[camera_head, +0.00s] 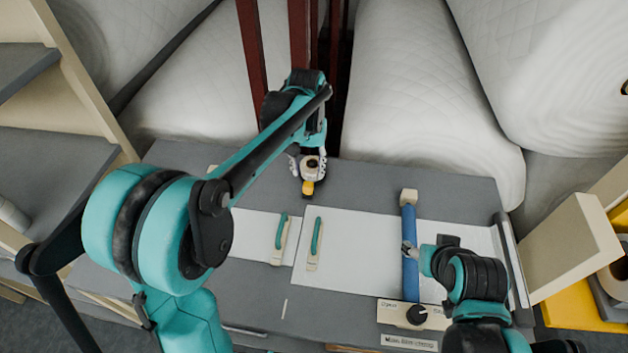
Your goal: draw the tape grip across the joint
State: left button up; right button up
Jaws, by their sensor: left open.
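The tape grip (308,187) appears to be the small cream, black and yellow piece at the back middle of the grey bench. My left gripper (307,167) is over it with its pale fingers open, one at each side; I cannot tell whether they touch it. The joint (296,250) is the line where two white sheets meet, in front of the tape grip. A left sheet (250,226) and a right sheet (345,260) lie either side of it. My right gripper (409,249) is at the blue bar (410,275); its jaws are too small to read.
Two cream strips with green handles (281,232) (316,238) lie near the joint. A cream box with a black knob (416,314) is at the front right. Large white quilted rolls (420,90) stand behind the grey bench (365,180). Dark red posts (300,35) rise behind it.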

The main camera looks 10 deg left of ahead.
aim_at(308, 184)
pick_arm(q)
notch_tip(308, 184, down, 7)
jog(key=shift+f+b, duration=0.1)
jog(key=shift+b, duration=1.15)
pick_arm(e)
notch_tip(308, 184, down, 3)
jog(key=shift+r, duration=0.15)
pick_arm(q)
grip_shut()
